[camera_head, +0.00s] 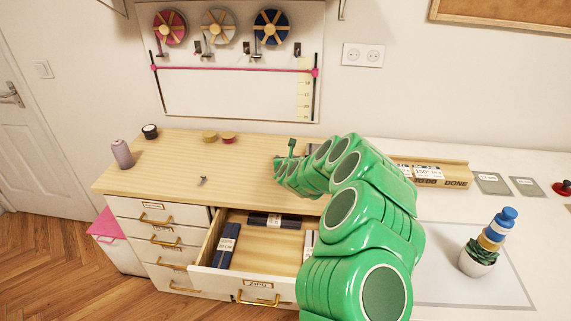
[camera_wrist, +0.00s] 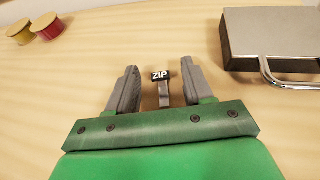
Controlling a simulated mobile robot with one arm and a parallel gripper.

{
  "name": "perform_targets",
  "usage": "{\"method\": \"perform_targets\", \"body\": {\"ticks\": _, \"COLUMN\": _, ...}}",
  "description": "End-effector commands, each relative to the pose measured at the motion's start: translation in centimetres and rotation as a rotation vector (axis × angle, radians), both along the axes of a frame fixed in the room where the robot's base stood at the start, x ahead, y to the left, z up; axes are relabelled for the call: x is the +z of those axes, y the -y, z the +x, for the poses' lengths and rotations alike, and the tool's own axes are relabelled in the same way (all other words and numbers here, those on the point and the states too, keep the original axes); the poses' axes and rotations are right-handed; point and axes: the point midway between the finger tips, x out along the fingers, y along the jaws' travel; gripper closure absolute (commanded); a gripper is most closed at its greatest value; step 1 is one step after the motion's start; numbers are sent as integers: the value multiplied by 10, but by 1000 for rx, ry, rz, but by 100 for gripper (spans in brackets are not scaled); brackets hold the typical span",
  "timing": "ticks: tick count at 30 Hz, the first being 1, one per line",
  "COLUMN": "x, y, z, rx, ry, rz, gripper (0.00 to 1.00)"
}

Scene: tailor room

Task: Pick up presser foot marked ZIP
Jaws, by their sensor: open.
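The presser foot marked ZIP (camera_wrist: 161,77) is a small metal piece with a black label and white letters. In the wrist view it is on the light wood tabletop, between the two grey fingers of my gripper (camera_wrist: 160,72). The fingers are open, with a gap on each side of the foot. In the head view my green arm reaches over the wooden counter (camera_head: 170,165), and the foot between my fingers cannot be made out there. A small grey metal piece (camera_head: 202,181) lies farther left on the counter; its marking is too small to read.
A metal box with a handle (camera_wrist: 275,35) stands right of my gripper. Yellow (camera_wrist: 20,30) and red (camera_wrist: 46,27) spools are at upper left. An open drawer (camera_head: 265,243) with dark boxes juts out below the counter.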

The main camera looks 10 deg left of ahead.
Motion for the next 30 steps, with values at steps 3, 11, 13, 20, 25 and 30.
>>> {"method": "perform_targets", "body": {"ticks": 3, "x": 0, "y": 0, "z": 0, "rx": 0, "ry": 0, "rz": 0, "gripper": 49}}
{"method": "perform_targets", "body": {"ticks": 11, "x": 0, "y": 0, "z": 0, "rx": 0, "ry": 0, "rz": 0, "gripper": 89}}
{"method": "perform_targets", "body": {"ticks": 13, "x": 0, "y": 0, "z": 0, "rx": 0, "ry": 0, "rz": 0, "gripper": 100}}
{"method": "perform_targets", "body": {"ticks": 20, "x": 0, "y": 0, "z": 0, "rx": 0, "ry": 0, "rz": 0, "gripper": 100}}
{"method": "perform_targets", "body": {"ticks": 25, "x": 4, "y": 0, "z": 0, "rx": 0, "ry": 1, "rz": 0, "gripper": 100}}
{"method": "perform_targets", "body": {"ticks": 30, "x": 18, "y": -1, "z": 0, "rx": 0, "ry": 4, "rz": 2, "gripper": 100}}
